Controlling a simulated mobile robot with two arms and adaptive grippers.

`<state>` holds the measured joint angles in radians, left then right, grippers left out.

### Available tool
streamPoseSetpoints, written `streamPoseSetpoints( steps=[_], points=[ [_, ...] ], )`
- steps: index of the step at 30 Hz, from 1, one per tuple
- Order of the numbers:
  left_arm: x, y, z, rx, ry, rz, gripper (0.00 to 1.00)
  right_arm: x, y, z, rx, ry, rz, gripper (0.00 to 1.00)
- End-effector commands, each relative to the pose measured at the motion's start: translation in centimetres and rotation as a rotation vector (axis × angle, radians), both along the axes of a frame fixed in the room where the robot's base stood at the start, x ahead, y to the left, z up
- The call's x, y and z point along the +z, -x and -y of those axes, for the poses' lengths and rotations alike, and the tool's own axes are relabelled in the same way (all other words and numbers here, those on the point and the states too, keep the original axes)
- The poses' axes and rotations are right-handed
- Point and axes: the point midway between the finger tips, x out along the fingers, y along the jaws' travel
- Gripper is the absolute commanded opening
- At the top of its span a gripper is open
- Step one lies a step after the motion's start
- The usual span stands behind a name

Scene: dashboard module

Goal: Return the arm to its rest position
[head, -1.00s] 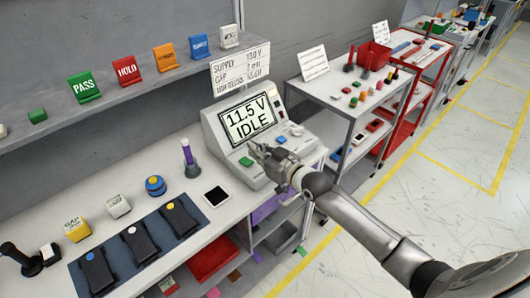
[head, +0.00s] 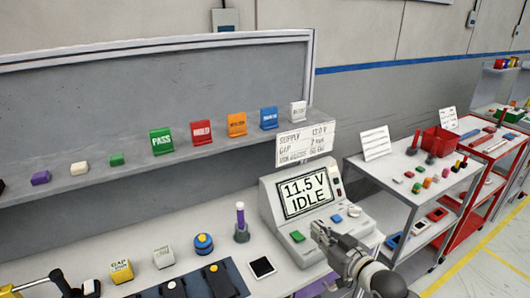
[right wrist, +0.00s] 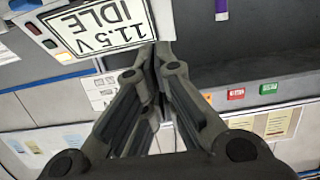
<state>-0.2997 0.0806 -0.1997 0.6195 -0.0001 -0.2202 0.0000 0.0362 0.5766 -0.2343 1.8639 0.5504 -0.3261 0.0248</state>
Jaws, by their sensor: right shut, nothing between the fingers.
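My right gripper (head: 318,230) is shut and empty. It is at the front of the grey test console (head: 268,208), just right of its green button (head: 297,236) and below the screen. I cannot tell whether it touches the console. The screen (head: 305,196) reads "11.5 V IDLE". My right arm comes in from the bottom right. In the right wrist view the closed fingers (right wrist: 153,65) meet near the middle, and the screen (right wrist: 97,25) shows upside down at the upper left. My left gripper is not in view.
A shelf (head: 120,182) with coloured signs runs behind the bench. A grey cart (head: 375,178) and a red cart (head: 480,150) stand to the right. Floor is free at far right.

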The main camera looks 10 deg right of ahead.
Motion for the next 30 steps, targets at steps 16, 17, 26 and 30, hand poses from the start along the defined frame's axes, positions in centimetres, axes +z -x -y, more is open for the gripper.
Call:
streamPoseSetpoints(
  steps=[16, 17, 26, 30],
  points=[
    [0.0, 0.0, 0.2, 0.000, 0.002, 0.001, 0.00, -12.5, 20.9, -4.7, -0.060, 0.230, -0.693, 0.00],
    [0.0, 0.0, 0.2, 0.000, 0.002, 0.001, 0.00, -12.7, 22.0, -4.5, -0.068, 0.239, -0.725, 0.00],
    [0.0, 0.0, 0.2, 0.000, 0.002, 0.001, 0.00, -13.4, 30.7, -2.9, -0.158, 0.293, -0.986, 0.00],
    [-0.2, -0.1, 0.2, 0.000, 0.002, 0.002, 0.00, -14.7, 32.6, -2.4, -0.184, 0.309, -1.061, 0.00]
  ],
)
